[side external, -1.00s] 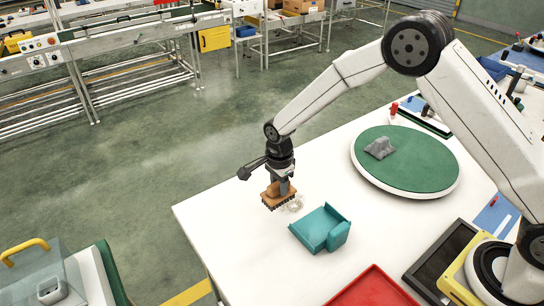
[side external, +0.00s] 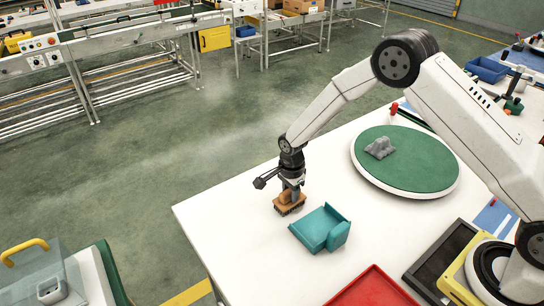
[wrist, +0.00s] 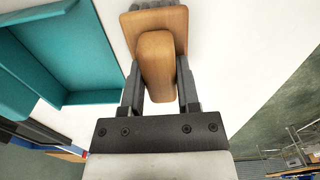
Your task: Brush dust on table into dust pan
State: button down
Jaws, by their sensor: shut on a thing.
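My gripper (side external: 291,190) is shut on the handle of a wooden brush (side external: 287,206), bristles down, low at the white table (side external: 240,220). In the wrist view the brush (wrist: 156,22) sits between the two fingers (wrist: 158,85). The teal dust pan (side external: 318,226) lies on the table just right of and nearer than the brush, with a small gap between them. It also shows at the left of the wrist view (wrist: 95,98). I see no dust in the current frames; the brush may hide some.
A round green turntable (side external: 425,168) with a grey lump (side external: 380,148) stands at the back right. A red tray (side external: 372,287) and a black tray (side external: 440,262) lie at the front. The table's left part is bare.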

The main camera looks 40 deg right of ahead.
aim_at(277, 204)
jog(key=shift+d, duration=3.15)
jog(key=shift+a, duration=5.35)
jog(key=shift+w+d, duration=0.15)
jog(key=shift+d, duration=5.3)
jog(key=shift+a, duration=5.2)
jog(key=shift+a+r, duration=0.1)
jog(key=shift+a, duration=0.1)
notch_tip(277, 204, up, 8)
jog(key=shift+d, duration=0.2)
